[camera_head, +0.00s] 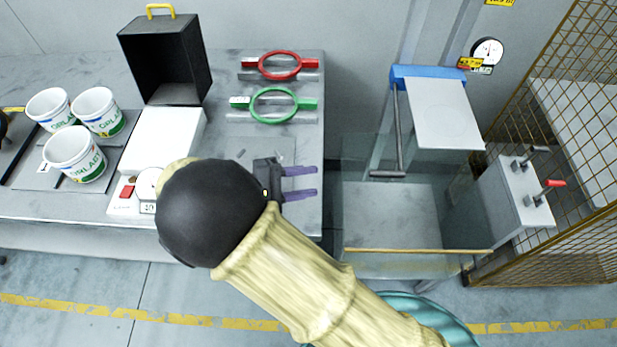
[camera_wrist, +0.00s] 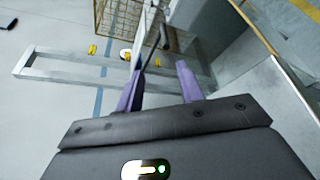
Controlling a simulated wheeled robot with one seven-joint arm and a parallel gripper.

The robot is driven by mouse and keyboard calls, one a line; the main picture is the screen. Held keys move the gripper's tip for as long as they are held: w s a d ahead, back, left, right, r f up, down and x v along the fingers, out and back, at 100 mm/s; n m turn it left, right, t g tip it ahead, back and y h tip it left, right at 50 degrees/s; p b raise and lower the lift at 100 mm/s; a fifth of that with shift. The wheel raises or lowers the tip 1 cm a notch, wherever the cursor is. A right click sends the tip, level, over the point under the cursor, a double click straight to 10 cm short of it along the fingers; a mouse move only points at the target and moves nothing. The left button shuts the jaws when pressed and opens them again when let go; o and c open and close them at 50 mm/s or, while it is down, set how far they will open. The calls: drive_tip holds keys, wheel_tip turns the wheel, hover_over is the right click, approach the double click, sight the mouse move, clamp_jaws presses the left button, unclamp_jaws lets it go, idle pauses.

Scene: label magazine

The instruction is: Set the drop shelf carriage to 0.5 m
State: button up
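The drop shelf carriage is a blue block (camera_head: 428,74) with a white shelf plate (camera_head: 443,114), high on a grey upright in the head view. A dark rod (camera_head: 399,130) hangs from its left side and ends in a short crossbar (camera_head: 387,174). My gripper (camera_head: 317,188) has two purple fingers, spread apart and empty, left of the crossbar and apart from it. The wrist view shows the open fingers (camera_wrist: 160,78) too, with a dark rod (camera_wrist: 152,42) beyond them. A round gauge (camera_head: 487,52) is beside the upright; its reading is too small to tell.
A clear-walled bin (camera_head: 365,215) stands below the shelf. A grey box with levers (camera_head: 515,195) and a mesh fence (camera_head: 590,240) are to its right. The left bench holds red (camera_head: 280,65) and green (camera_head: 273,105) rings, white tubs (camera_head: 75,153) and a black box (camera_head: 165,60).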

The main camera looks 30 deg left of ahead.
drive_tip(key=w+d+m+g+y, duration=0.1)
drive_tip(key=w+d+m+g, duration=0.3)
drive_tip(key=d, duration=0.5)
drive_tip(key=w+d+m+g+y, duration=0.1)
drive_tip(key=w+d+m+g, duration=0.1)
drive_tip(key=w+d+g, duration=0.55)
drive_tip(key=s+d+r+m+t+y, duration=0.1)
drive_tip(key=d+m+y, duration=0.3)
drive_tip(key=d, duration=0.7)
drive_tip(key=s+d+r+m+t+y, duration=0.1)
drive_tip(key=d+m+y, duration=0.3)
drive_tip(key=d, duration=0.6)
drive_tip(key=shift+s+d+r+m, duration=0.35)
drive_tip(key=shift+s+r+m, duration=0.45)
drive_tip(key=shift+m, duration=0.4)
drive_tip(key=shift+a, duration=0.15)
